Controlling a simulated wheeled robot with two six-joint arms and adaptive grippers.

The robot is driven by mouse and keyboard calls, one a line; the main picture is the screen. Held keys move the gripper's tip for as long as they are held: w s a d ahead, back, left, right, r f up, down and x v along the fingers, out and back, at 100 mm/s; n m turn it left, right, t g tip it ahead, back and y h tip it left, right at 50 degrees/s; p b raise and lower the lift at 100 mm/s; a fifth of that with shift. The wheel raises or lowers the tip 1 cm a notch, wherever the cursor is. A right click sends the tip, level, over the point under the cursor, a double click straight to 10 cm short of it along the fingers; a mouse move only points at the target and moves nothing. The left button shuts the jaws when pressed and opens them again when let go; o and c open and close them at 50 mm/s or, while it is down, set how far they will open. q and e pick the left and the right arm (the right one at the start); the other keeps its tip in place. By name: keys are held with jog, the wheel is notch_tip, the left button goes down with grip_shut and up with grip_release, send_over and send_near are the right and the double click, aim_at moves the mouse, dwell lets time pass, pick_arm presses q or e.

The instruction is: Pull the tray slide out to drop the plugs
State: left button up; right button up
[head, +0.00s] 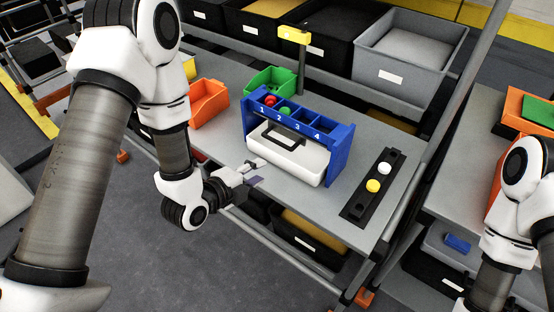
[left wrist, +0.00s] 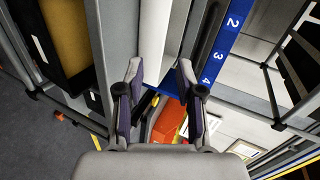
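A blue rack (head: 336,152) stands on the grey table, with slots numbered 1 to 4 along its top. A red plug (head: 270,100) is in slot 1 and a green plug (head: 283,113) in slot 2. The white tray slide (head: 290,160) with a dark handle (head: 284,136) sits in the rack's front. A black strip (head: 361,204) to the right holds a white plug (head: 384,168) and a yellow plug (head: 373,186). My left gripper (head: 262,172) is open and empty, just left of the tray. In the left wrist view, the tray (left wrist: 154,42) shows beyond the parted fingers (left wrist: 159,70).
An orange bin (head: 208,103) and a green bin (head: 270,80) stand behind and left of the rack. A yellow-topped post (head: 294,34) rises behind it. Larger bins (head: 409,60) line the back shelf. Another table stands at right.

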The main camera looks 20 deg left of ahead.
aim_at(278, 142)
pick_arm(q)
jog(key=w+d, duration=0.1)
jog(key=w, duration=0.2)
jog(key=w+r+t, duration=0.1)
jog(key=w, duration=0.2)
jog(key=w+d+r+m+t, duration=0.1)
jog(key=w, duration=0.2)
jog(key=shift+w+d+h, duration=0.3)
jog(key=shift+w+h, duration=0.1)
grip_shut()
pick_arm(e)
notch_tip(278, 142, down, 2)
jog(key=shift+f, duration=0.1)
